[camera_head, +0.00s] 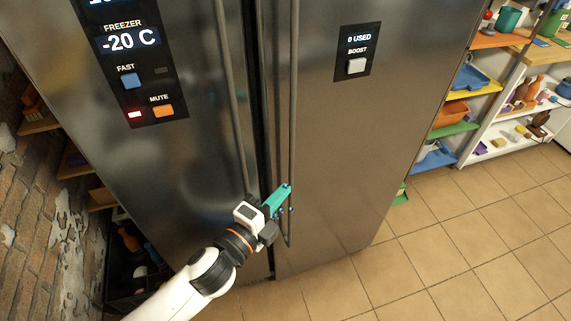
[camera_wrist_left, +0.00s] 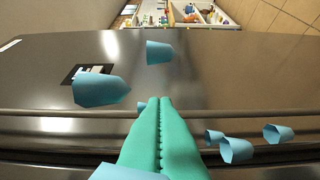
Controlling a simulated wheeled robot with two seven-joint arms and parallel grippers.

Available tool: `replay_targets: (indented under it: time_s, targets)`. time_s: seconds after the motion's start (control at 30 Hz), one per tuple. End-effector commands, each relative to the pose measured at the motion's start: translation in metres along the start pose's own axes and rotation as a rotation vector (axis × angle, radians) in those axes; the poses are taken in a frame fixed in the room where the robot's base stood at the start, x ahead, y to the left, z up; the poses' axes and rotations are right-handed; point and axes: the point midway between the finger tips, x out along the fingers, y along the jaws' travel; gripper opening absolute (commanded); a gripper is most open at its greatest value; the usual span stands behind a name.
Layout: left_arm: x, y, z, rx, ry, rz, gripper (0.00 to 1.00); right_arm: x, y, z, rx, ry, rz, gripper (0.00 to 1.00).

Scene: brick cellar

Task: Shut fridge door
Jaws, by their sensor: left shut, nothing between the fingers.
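The fridge has two tall steel doors. The left freezer door (camera_head: 185,175) carries a panel reading -20 C, and the right door (camera_head: 345,160) carries a small panel with a BOOST button. A narrow dark gap runs between them; I cannot tell if either stands slightly ajar. Each door has a long vertical handle, the left one (camera_head: 234,90) and the right one (camera_head: 293,110). My left gripper (camera_head: 286,190) is shut and empty, its green fingers at the lower part of the right handle; contact is unclear. In the left wrist view the shut fingers (camera_wrist_left: 158,105) point across the door face.
Shelves with coloured bins (camera_head: 455,112) and a white shelf unit (camera_head: 505,140) stand to the right. A brick wall (camera_head: 35,190) with low shelves is close on the left. Tiled floor (camera_head: 450,260) is clear at the front right.

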Motion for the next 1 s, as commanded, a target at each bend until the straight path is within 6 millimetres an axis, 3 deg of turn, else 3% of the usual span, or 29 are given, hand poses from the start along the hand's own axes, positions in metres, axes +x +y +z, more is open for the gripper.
replay_targets:
  time_s: [0.13,0.3,0.5,0.87,1.0]
  targets:
    - [0.034,0.003,0.000,0.000,0.001,0.001,0.00,-0.011,0.000,0.002,0.001,-0.001,0.000,0.00]
    - [0.053,0.002,-0.017,0.001,0.002,-0.001,0.00,-0.019,0.000,0.002,0.001,-0.001,0.001,0.00]
    - [0.064,0.000,-0.027,-0.001,0.001,-0.001,0.00,-0.023,0.000,0.003,0.002,-0.001,0.001,0.00]
    - [0.065,-0.001,-0.029,-0.002,0.000,-0.001,0.00,-0.022,0.001,0.003,0.002,-0.002,0.001,0.00]
    - [0.072,-0.001,-0.045,0.005,0.002,-0.002,0.00,-0.023,0.001,0.003,0.002,-0.002,0.001,0.00]
